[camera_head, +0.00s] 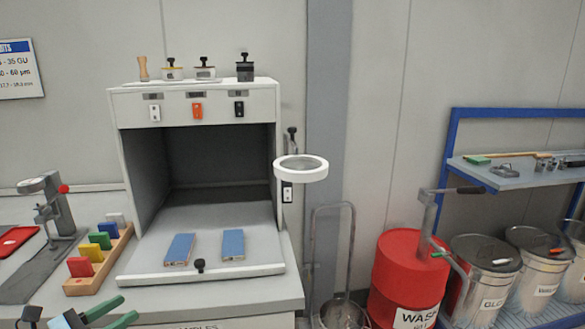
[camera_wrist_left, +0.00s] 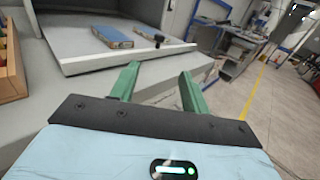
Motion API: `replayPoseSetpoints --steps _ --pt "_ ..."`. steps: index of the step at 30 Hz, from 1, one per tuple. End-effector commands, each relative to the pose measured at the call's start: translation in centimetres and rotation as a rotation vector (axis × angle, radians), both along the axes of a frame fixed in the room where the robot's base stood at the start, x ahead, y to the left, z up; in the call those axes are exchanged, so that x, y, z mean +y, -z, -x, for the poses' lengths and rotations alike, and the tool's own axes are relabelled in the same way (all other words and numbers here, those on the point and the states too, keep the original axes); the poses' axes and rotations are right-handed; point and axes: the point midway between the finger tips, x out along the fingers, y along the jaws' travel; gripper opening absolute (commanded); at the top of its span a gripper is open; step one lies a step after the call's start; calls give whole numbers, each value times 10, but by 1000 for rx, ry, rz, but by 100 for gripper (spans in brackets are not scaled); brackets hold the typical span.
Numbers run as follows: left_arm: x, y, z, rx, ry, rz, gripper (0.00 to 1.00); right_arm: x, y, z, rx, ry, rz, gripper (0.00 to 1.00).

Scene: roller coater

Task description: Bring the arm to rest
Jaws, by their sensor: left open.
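My left gripper (camera_head: 112,312) shows at the bottom left of the head view, with green fingers in front of the bench edge. In the left wrist view my left gripper (camera_wrist_left: 158,84) has its two green fingers apart and nothing between them. It is in front of the light booth's tray (camera_wrist_left: 90,64), apart from the blue panels. Two blue panels (camera_head: 179,249) (camera_head: 233,244) lie on the booth floor in the head view. My right gripper is not in either view.
The grey booth (camera_head: 195,104) stands on the bench, with a ring lamp (camera_head: 301,169) at its right. A wooden rack (camera_head: 101,260) of coloured cards is at left. A red drum (camera_head: 403,278) and lidded bins (camera_head: 485,253) stand at right. The wrist view shows open floor (camera_wrist_left: 270,100).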

Motion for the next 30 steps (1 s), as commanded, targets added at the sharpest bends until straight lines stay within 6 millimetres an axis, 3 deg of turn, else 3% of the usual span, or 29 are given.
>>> replayPoseSetpoints --steps 2,3,8,14,21,25,30 --pt "0 0 0 0 0 0 46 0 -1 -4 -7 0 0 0" --pt "-7 16 8 68 -21 101 46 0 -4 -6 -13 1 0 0" --pt "-22 59 33 287 -109 444 46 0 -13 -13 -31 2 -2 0" --pt "-50 125 85 611 -278 978 46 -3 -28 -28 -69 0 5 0" --pt "-97 201 182 982 -610 1767 46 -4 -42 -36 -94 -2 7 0" --pt "-127 230 241 1105 -832 2192 46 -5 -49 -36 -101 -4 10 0" --pt "-161 250 302 1148 -1090 2624 46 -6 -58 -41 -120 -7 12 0"
